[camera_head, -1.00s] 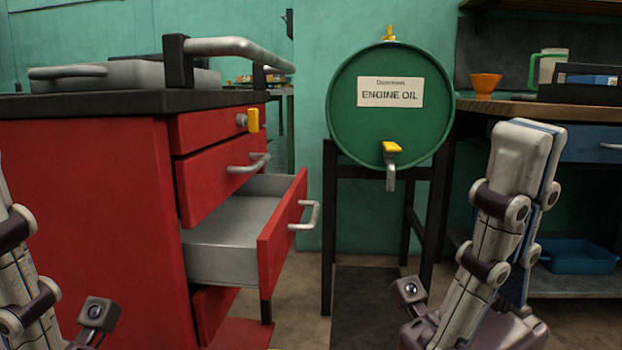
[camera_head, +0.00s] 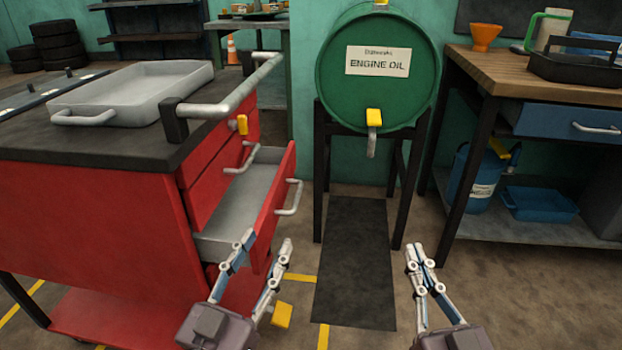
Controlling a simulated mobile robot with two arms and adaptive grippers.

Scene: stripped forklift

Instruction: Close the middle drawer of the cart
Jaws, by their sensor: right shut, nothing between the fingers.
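The red cart (camera_head: 110,225) with a dark top stands at the left. One of its drawers (camera_head: 250,180) is pulled out, with a grey inside, a red front (camera_head: 273,207) and a silver handle (camera_head: 290,197). Closed drawer fronts (camera_head: 222,165) show above it. My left gripper (camera_head: 267,240) is open, its fingertips spread in front of the lower part of the open drawer in the picture; I cannot tell whether they touch it. My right gripper (camera_head: 412,250) is shut and empty, to the right, over the floor.
A green engine oil drum (camera_head: 345,100) stands on a black stand (camera_head: 318,180) behind a dark mat (camera_head: 355,265). A workbench (camera_head: 510,72) is at the right. A grey tray (camera_head: 140,90) lies on the cart top. A yellow block (camera_head: 282,316) shows low beside the cart.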

